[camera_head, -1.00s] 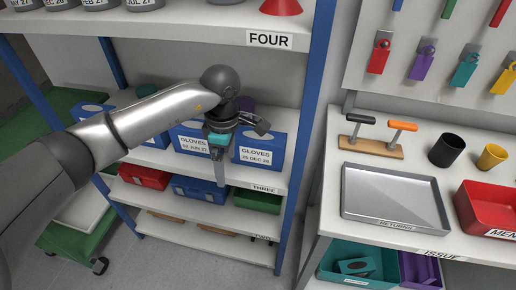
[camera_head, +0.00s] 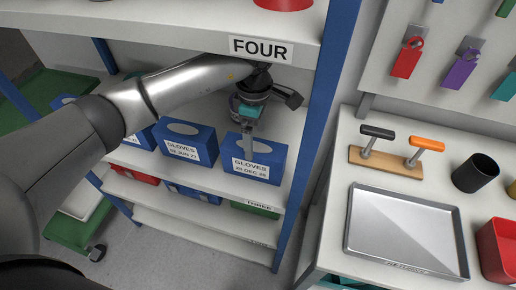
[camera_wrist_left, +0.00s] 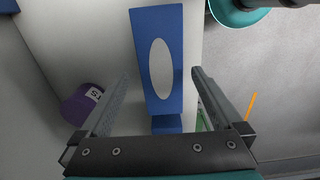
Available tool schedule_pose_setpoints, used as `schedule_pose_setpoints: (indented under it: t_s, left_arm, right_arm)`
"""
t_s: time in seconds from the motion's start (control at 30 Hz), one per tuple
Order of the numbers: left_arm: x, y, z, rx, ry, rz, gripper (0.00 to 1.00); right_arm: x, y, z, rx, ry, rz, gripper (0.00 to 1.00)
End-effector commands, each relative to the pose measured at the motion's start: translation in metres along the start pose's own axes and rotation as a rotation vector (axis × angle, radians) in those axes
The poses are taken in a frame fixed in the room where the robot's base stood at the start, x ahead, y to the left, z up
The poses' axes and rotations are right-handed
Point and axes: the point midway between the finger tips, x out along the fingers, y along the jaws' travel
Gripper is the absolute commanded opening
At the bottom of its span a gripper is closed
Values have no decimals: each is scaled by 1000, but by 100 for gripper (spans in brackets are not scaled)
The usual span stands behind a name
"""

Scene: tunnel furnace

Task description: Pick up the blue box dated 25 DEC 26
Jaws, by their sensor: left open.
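The blue box dated 25 DEC 26 (camera_head: 270,165) stands upright at the right end of the shelf labelled THREE, its label facing out. My left gripper (camera_head: 248,148) is open and points down over this box, with a finger in front of its upper face. In the left wrist view the blue box (camera_wrist_left: 172,22) with its pale oval top opening lies between the two open fingers (camera_wrist_left: 161,76). Gaps show on both sides, so I see no grip. My right gripper is not in view.
Another blue gloves box (camera_head: 178,150), with a JUN 27 label, stands left of it with a gap. The FOUR shelf (camera_head: 180,35) hangs close above my arm. A blue post (camera_head: 318,130) stands to the right. A purple round item (camera_wrist_left: 82,104) is left of my fingers.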

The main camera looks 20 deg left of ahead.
Motion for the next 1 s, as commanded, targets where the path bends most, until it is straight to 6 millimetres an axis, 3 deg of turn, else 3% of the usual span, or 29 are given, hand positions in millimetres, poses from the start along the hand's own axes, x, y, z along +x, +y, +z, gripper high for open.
schedule_pose_setpoints:
  t_s: [0.2, 0.5, 0.8, 1.0]
  left_arm:
    - [25, -1, 0, -1, -1, -4, 100]
    - [66, 0, -2, -1, -1, -3, 100]
    - [72, 0, -2, 0, 0, -1, 100]
    - [71, 0, -2, 0, 0, -1, 80]
  right_arm:
    - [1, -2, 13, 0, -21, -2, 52]
    - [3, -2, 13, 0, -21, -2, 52]
    - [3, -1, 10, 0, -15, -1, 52]
    - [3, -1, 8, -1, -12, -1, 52]
